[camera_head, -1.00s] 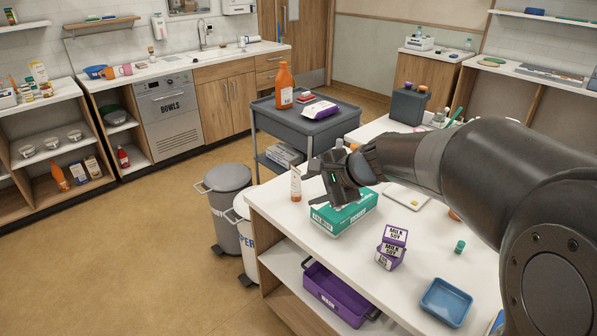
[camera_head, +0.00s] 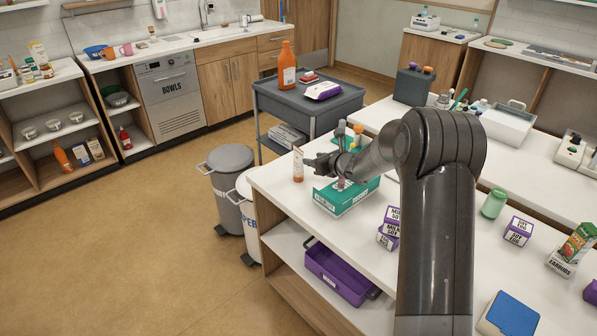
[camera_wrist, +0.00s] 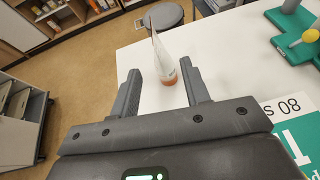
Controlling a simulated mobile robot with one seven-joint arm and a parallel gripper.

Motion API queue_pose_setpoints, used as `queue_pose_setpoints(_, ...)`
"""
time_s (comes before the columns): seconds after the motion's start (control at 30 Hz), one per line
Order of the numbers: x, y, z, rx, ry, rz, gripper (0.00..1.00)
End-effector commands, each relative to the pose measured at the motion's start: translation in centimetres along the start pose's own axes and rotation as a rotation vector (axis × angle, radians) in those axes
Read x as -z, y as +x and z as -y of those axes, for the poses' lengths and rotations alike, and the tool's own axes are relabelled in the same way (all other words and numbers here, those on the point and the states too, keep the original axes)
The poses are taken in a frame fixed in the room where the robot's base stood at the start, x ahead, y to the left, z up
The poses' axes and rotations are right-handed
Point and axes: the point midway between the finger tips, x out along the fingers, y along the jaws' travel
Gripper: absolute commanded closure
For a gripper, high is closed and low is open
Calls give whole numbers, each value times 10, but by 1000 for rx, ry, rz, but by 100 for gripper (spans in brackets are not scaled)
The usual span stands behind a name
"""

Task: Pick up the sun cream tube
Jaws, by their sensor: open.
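The sun cream tube (camera_head: 298,164) stands upright near the left corner of the white counter (camera_head: 268,184). It is pale with an orange cap at its base. In the wrist view the tube (camera_wrist: 161,52) shows beyond the fingertips, roughly in line with the gap between them. My gripper (camera_head: 311,163) is open and empty, just right of the tube in the head view. The wrist view shows its two fingers (camera_wrist: 162,82) spread apart on either side. I cannot tell whether a finger touches the tube.
Lidded bins (camera_head: 230,160) stand on the floor left of the counter.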

Motion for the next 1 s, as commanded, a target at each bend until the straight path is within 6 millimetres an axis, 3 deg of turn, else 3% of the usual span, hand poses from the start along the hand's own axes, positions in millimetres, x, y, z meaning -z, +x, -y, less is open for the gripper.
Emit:
queue_pose_setpoints(0.2, 0, 35, -2, -3, -1, 0, 57)
queue_pose_setpoints(0.47, 0, 54, -2, -2, -3, -1, 57)
queue_pose_setpoints(0.7, 1, 89, -5, -3, -4, -1, 57)
queue_pose_setpoints(1.0, 0, 99, -4, -1, -4, 0, 57)
